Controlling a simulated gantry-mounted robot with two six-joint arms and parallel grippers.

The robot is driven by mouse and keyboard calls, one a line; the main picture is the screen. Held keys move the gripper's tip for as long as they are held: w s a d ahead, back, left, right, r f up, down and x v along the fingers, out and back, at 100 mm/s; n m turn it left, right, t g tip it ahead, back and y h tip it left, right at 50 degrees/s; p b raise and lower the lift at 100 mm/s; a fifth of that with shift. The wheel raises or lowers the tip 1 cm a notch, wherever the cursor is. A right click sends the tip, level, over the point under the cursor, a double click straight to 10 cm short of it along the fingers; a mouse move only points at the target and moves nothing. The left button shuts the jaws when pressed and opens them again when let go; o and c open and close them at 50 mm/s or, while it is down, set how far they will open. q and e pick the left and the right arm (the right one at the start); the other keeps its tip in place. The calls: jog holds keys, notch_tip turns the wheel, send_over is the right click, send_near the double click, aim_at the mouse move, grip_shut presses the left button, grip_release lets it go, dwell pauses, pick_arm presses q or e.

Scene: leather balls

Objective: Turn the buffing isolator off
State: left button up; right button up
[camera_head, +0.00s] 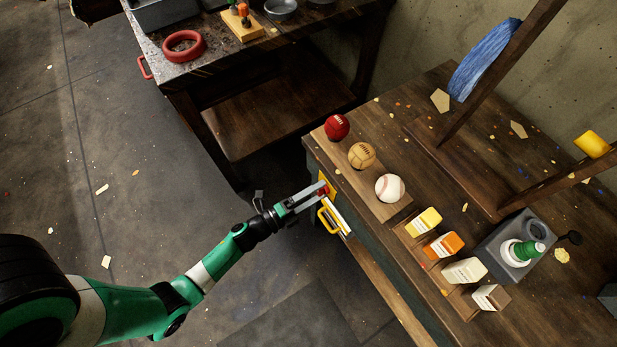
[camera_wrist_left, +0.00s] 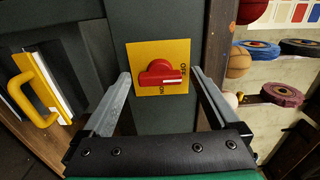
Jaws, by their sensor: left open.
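The isolator is a red rotary knob (camera_wrist_left: 160,76) on a yellow square plate (camera_wrist_left: 142,54), mounted on the dark front of the workbench. The plate reads OFF at its right side and ON at its lower edge. The knob's bar lies roughly level in the left wrist view, with a white mark toward its right end; I cannot tell which label it marks. My left gripper (camera_head: 309,196) is open, its two fingers on either side of the knob. Contact is not clear. In the head view, the knob is partly hidden by the fingers. My right gripper is not in view.
A yellow handle (camera_wrist_left: 34,90) stands out from the bench front close beside the plate. On the bench top are a red ball (camera_head: 337,127), a tan ball (camera_head: 361,155) and a white baseball (camera_head: 389,188). A second bench (camera_head: 182,74) stands behind.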

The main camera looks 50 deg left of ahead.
pick_arm(q)
jog(key=s+p, duration=0.3)
jog(key=s, duration=0.8)
jog(key=shift+s+a, duration=0.35)
